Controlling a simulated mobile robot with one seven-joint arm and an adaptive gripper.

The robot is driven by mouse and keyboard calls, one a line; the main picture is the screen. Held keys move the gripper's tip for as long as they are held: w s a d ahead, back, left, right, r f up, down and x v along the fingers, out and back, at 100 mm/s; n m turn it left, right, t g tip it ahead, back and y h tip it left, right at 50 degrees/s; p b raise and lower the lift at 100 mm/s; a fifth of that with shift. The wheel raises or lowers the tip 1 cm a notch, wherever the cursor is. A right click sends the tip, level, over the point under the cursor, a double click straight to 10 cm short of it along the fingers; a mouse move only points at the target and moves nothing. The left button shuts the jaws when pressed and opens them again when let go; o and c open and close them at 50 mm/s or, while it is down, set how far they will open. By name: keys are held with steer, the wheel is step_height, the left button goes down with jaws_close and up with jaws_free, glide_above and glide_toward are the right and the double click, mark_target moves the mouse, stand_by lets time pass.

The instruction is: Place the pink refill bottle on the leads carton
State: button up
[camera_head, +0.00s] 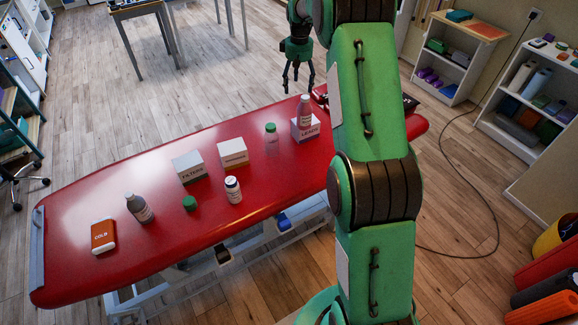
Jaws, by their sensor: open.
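The pink refill bottle (304,109), pinkish-grey with a pale label, stands upright and appears to rest on top of the leads carton (308,131). The carton is a white box marked LEADS, on the red treatment table near its far edge. My gripper (298,88) is open and empty, with its fingers pointing down. It appears above and beyond the bottle in the picture, apart from it. My green arm passes just right of the carton.
The red table (80,255) also holds a green-capped clear bottle (271,140), a plain carton (233,153), a FILTERS carton (188,168), a white bottle (233,191), a green lid (189,203), a grey bottle (139,208) and an orange COLD pack (103,236).

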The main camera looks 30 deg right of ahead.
steer(key=s+a+r+t, duration=0.2)
steer(key=s+a+r, duration=1.9)
steer(key=a+r, duration=0.1)
steer(key=s+a+f+t, duration=0.1)
steer(key=s+a, duration=0.3)
steer(key=s, duration=0.6)
steer(key=s+a+f+t, duration=0.1)
steer(key=s+a, duration=0.3)
steer(key=s, duration=0.5)
steer(key=s+a+m+t, duration=0.1)
steer(key=s+a, duration=0.3)
steer(key=s, duration=0.6)
steer(key=shift+s+f, duration=0.35)
steer(key=shift+f, duration=0.05)
